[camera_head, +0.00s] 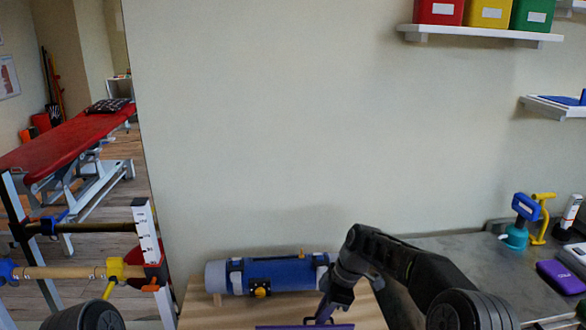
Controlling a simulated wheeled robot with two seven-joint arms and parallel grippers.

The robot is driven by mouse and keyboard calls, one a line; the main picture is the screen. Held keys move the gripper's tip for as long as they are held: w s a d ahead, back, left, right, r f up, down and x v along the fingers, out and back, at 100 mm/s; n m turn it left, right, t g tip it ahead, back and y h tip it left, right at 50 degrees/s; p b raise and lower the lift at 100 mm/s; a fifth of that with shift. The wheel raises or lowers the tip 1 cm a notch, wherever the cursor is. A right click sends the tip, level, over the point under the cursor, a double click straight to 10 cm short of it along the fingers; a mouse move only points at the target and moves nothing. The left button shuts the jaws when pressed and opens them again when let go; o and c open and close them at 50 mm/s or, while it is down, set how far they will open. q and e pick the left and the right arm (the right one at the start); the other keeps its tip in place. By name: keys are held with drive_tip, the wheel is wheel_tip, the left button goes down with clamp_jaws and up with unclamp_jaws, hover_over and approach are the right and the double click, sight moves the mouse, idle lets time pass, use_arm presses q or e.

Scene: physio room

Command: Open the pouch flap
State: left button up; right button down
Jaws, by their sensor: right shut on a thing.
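A purple pouch (305,327) shows only as a thin strip at the bottom edge of the view; most of it is cut off. My right gripper (327,303) points down above the strip and is shut on a narrow purple piece (323,313), which looks like part of the pouch flap. The piece stands up at a slant from the strip. How far the flap is open cannot be told. My left gripper is out of view.
At right, a grey counter (450,250) holds a purple case (562,278) and a teal-and-blue pump (520,222). A barred stand (148,235) is at left.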

drive_tip(key=shift+w+f, duration=0.25)
idle(0.3)
drive_tip(key=shift+w+f, duration=0.45)
drive_tip(key=shift+w, duration=0.05)
drive_tip(key=c, duration=1.6)
unclamp_jaws()
drive_tip(key=shift+c, duration=0.2)
drive_tip(key=shift+r, duration=0.1)
wheel_tip(320, 180, up, 9)
drive_tip(key=p, duration=0.5)
